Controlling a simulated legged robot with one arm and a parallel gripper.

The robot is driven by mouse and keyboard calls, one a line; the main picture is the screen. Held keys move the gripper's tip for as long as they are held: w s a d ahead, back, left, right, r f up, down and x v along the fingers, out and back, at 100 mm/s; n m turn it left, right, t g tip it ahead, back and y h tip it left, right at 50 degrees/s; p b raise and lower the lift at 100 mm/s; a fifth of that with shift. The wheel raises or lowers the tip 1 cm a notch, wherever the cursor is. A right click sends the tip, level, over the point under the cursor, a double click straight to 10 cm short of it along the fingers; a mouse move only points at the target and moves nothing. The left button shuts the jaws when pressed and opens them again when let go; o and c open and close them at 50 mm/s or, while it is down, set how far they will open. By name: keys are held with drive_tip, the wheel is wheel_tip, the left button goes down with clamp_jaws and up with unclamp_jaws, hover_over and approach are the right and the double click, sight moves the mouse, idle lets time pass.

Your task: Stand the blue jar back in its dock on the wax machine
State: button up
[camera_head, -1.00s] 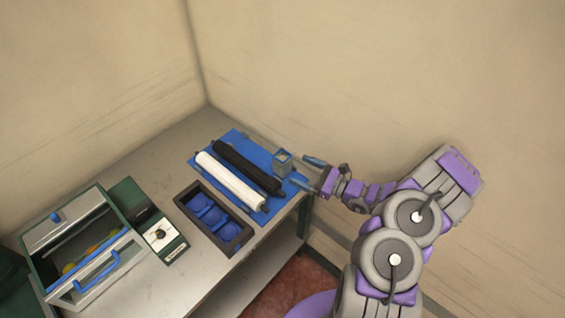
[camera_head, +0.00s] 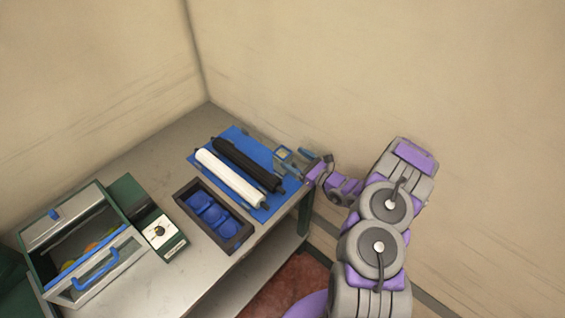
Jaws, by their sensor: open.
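The blue jar (camera_head: 283,154) is a small, square, see-through blue container at the right end of the blue base, by the table's edge. It looks upright. My gripper (camera_head: 289,161) is open, with its fingers reaching in from the right on either side of the jar. I cannot tell whether they touch it. The wax machine appears to be the blue base (camera_head: 233,136) with a white roller (camera_head: 230,178) and a black roller (camera_head: 247,164). I cannot make out the dock; the gripper partly covers that end.
A dark tray (camera_head: 180,197) with several blue cups lies in front of the rollers. A green box with a dial (camera_head: 157,231) and a clear-fronted bin (camera_head: 107,262) with fruit stand at left. Bare grey tabletop (camera_head: 147,160) lies behind. Walls close off the back.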

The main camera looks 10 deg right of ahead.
sight(289, 156)
drive_tip(key=x, duration=0.3)
drive_tip(key=b+x, duration=0.1)
drive_tip(key=x, duration=0.1)
drive_tip(key=shift+a+f, duration=0.15)
drive_tip(key=shift+f, duration=0.15)
drive_tip(key=shift+w+a+r, duration=0.1)
drive_tip(key=shift+w+a, duration=0.3)
drive_tip(key=shift+w, duration=0.1)
drive_tip(key=shift+c, duration=0.3)
drive_tip(key=shift+d, duration=0.1)
drive_tip(key=c, duration=1.2)
